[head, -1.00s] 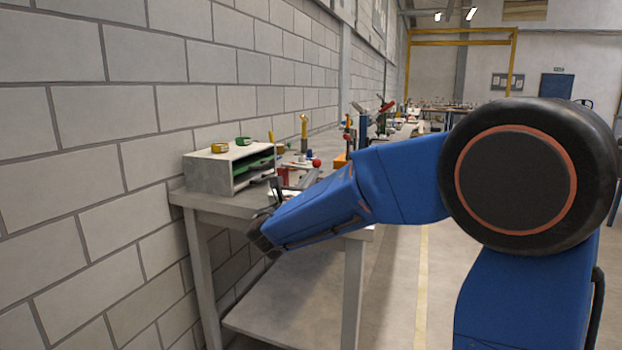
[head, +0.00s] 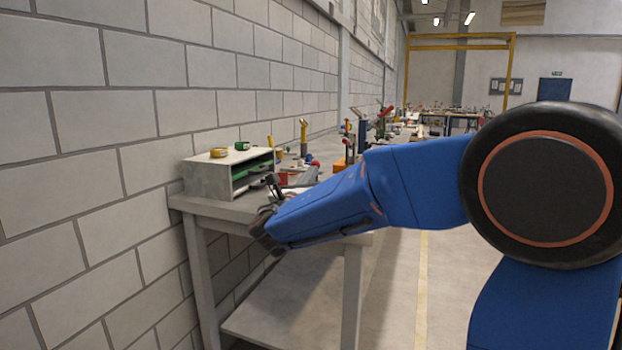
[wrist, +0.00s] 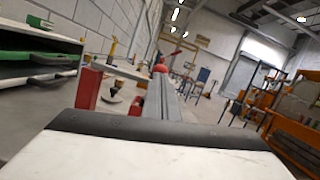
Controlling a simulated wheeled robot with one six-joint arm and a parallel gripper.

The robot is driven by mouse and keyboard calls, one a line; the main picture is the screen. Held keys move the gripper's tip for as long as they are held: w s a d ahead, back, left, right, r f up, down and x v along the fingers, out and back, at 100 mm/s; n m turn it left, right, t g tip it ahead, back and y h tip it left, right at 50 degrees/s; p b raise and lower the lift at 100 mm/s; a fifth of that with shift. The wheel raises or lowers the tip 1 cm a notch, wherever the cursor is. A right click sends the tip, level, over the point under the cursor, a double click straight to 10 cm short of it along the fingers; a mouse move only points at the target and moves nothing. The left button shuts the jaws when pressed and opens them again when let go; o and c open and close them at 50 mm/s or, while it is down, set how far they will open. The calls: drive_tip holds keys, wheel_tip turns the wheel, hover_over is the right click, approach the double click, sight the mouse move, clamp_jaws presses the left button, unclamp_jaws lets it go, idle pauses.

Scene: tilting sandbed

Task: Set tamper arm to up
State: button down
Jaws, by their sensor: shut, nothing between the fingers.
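The likely tamper arm is a grey bar (wrist: 164,98) with a red ball (wrist: 160,68) at its far end, lying lengthwise ahead in the wrist view. Red brackets (wrist: 88,88) stand beside it. In the head view the red ball (head: 315,163) and grey bar show small on the bench, partly behind my forearm. My gripper (head: 272,186) is small and dark at the bench's near edge, short of the bar. In the wrist view a pale block with a black edge fills the bottom. My gripper is shut and holds nothing. The bar's exact tilt is hard to tell.
A grey shelf box (head: 205,178) with green trays stands left of my gripper, against the block wall. The grey bench (head: 235,212) carries several other fixtures farther back, including a yellow-handled post (head: 303,135). Open floor lies to the right.

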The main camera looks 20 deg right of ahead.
drive_tip(key=w+a+r+n+y, duration=0.3)
drive_tip(key=w+a+r+n, duration=0.3)
drive_tip(key=r+n, duration=0.5)
drive_tip(key=shift+w+a+n+y, duration=0.35)
drive_tip(key=shift+a+n, duration=0.35)
drive_tip(key=shift+a, duration=0.7)
drive_tip(key=shift+s, duration=0.1)
drive_tip(key=shift+s, duration=0.1)
